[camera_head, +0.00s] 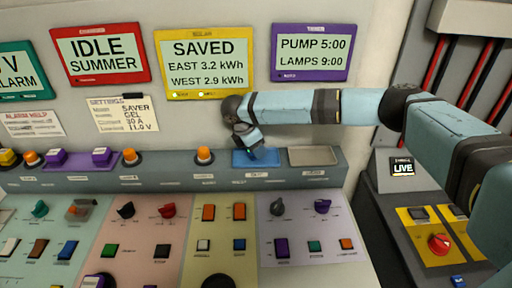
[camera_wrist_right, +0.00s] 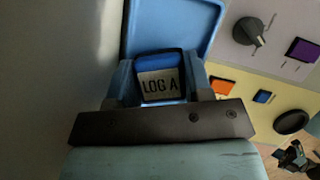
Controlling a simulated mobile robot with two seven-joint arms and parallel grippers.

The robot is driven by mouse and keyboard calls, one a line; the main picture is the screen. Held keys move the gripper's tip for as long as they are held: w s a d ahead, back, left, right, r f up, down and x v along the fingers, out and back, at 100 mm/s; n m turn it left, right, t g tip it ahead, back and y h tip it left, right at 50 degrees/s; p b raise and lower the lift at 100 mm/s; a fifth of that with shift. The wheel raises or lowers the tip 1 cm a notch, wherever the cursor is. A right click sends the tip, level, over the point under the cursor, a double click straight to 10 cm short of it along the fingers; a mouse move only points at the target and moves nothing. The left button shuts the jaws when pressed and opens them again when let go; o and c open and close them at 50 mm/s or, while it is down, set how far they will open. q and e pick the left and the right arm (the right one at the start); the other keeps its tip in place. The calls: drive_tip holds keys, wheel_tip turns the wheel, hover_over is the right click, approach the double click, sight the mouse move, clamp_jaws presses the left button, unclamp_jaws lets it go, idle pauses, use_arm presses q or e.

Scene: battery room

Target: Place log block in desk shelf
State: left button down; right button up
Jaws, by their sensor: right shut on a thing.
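The log block (camera_wrist_right: 158,88) is blue with a pale face reading "LOG A". In the right wrist view it sits between the fingers of my right gripper (camera_wrist_right: 160,80), which is shut on it. In the head view my right gripper (camera_head: 256,148) points down over the blue recess (camera_head: 240,160) on the desk shelf (camera_head: 180,177). The blue recess also shows in the wrist view (camera_wrist_right: 165,20), just beyond the block. I cannot tell whether the block touches its floor. In the head view the gripper largely hides the block. My left gripper is out of view.
A grey recess (camera_head: 312,156) lies right of the blue one. Orange button (camera_head: 204,155) and several other buttons stand along the shelf to the left. The sloping control panel (camera_head: 305,222) with knobs and switches is in front. The wall with displays (camera_head: 203,62) rises behind.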

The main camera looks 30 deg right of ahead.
drive_tip(key=shift+f, duration=0.25)
drive_tip(key=o, duration=0.7)
drive_tip(key=shift+f, duration=0.1)
drive_tip(key=shift+a+r, duration=0.1)
drive_tip(key=shift+r, duration=0.25)
drive_tip(key=b+v, duration=0.1)
drive_tip(key=v, duration=1)
drive_tip(key=shift+a+r, duration=0.1)
drive_tip(key=shift+r, duration=0.15)
drive_tip(key=shift+f, duration=0.1)
